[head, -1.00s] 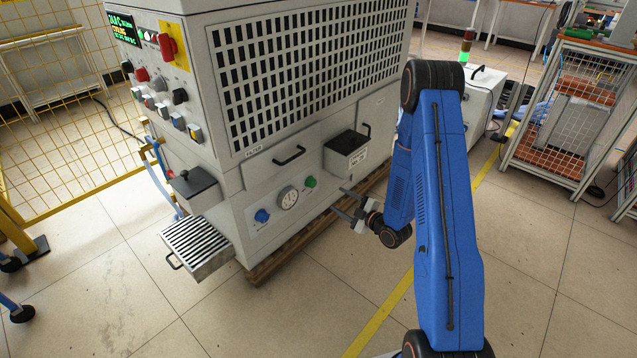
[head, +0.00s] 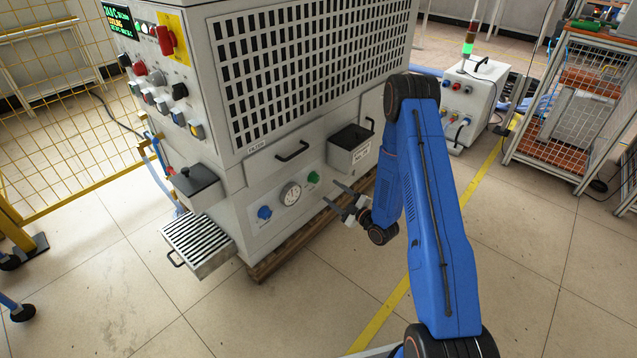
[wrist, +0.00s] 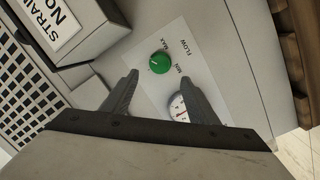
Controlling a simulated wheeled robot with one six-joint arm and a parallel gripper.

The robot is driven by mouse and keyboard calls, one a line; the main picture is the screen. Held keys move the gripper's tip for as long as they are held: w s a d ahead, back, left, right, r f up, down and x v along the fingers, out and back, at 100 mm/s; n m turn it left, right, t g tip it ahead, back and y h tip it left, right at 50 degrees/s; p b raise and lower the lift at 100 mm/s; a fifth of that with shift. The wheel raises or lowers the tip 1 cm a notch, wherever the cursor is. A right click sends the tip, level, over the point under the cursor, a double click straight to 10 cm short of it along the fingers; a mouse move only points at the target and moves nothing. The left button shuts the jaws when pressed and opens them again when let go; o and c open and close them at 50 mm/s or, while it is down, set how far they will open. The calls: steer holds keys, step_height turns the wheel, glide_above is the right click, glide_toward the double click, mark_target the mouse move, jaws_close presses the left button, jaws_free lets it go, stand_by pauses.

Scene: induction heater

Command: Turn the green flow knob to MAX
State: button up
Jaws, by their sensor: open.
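The green flow knob (head: 313,178) is on the lower front panel of the big grey machine, right of a round gauge (head: 290,194). In the wrist view the green knob (wrist: 160,63) sits on a light plate marked FLOW, MIN and MAX. A small pale mark shows on it, but I cannot tell its setting surely. My gripper (head: 330,192) is open and empty, just in front and to the right of the knob in the head view. In the wrist view the knob appears between and just beyond my fingertips (wrist: 157,77). My fingers look apart from it.
A blue knob (head: 264,212) is left of the gauge. A labelled black-topped box (head: 350,150) juts out at the panel's right, near my gripper; its label (wrist: 52,22) shows in the wrist view. A slotted tray (head: 198,243) sticks out at left. The floor in front is clear.

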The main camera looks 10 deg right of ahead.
mark_target(317, 180)
steer(key=x, duration=0.9)
steer(key=shift+w+a, duration=0.2)
steer(key=shift+w, duration=0.1)
steer(key=c, duration=1)
